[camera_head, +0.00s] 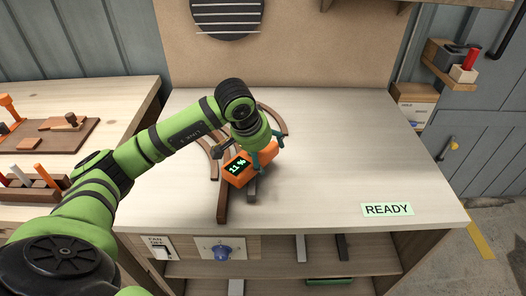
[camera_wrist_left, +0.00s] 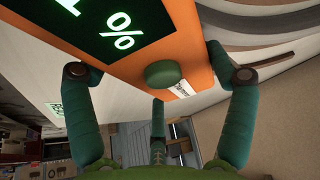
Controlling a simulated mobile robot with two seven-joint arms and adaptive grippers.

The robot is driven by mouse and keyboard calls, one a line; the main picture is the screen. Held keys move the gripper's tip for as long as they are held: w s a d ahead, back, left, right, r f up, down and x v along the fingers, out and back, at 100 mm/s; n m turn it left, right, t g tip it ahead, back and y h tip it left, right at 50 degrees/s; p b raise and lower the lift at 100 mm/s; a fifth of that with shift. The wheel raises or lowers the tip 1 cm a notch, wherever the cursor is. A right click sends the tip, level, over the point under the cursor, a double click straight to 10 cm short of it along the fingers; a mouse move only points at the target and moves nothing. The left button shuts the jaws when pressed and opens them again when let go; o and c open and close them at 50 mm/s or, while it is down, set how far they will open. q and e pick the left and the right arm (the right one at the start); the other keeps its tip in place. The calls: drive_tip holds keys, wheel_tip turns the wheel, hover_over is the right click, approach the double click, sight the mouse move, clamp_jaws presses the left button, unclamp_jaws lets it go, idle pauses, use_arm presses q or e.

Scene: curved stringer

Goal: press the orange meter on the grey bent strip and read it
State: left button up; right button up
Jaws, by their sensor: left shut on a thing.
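The orange meter (camera_head: 238,178) is over the grey bent strip (camera_head: 252,190) on the workbench, and its dark display reads "11 %" in green digits. My left gripper (camera_head: 262,155) is shut on the meter from above. I cannot tell whether the meter touches the strip. Most of the grey strip is hidden under the meter and gripper. My right gripper is not in view.
A brown curved strip (camera_head: 222,200) lies left of the meter, and another curved piece (camera_head: 272,117) lies behind it. A "READY" sign (camera_head: 387,209) is at the front right of the bench. The bench's right side is clear. A side table (camera_head: 120,95) stands at left.

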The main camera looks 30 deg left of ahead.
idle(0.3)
use_arm(q)
drive_tip(key=shift+r+p, duration=2.05)
drive_tip(key=shift+r, duration=1.5)
